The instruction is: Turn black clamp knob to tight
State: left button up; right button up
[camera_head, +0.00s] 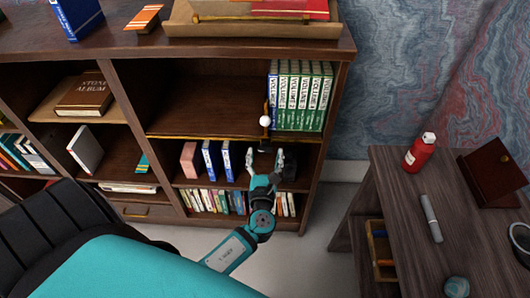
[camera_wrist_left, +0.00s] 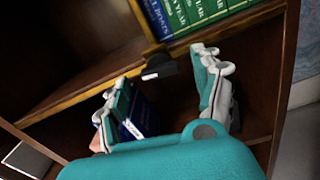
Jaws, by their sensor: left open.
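The black clamp knob (camera_head: 264,146) hangs at the front edge of a wooden shelf, below an upright brown piece topped by a white ball (camera_head: 265,121). In the left wrist view the black knob (camera_wrist_left: 160,67) shows a small white mark and lies between and beyond the fingertips. My left gripper (camera_head: 264,161) is open just below the knob, one finger to each side. Its two fingers also show in the left wrist view (camera_wrist_left: 157,84), apart, with no visible contact on the knob. My right gripper is not in view.
Green volumes (camera_head: 302,96) and a blue one stand on the shelf right of the clamp. Blue books (camera_head: 210,160) and a pink block (camera_head: 188,160) stand on the shelf below. A dark desk (camera_head: 400,190) with a red bottle (camera_head: 419,153) stands at the right.

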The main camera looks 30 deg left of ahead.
pick_arm(q)
jog(key=shift+x, duration=1)
jog(key=c, duration=1.2)
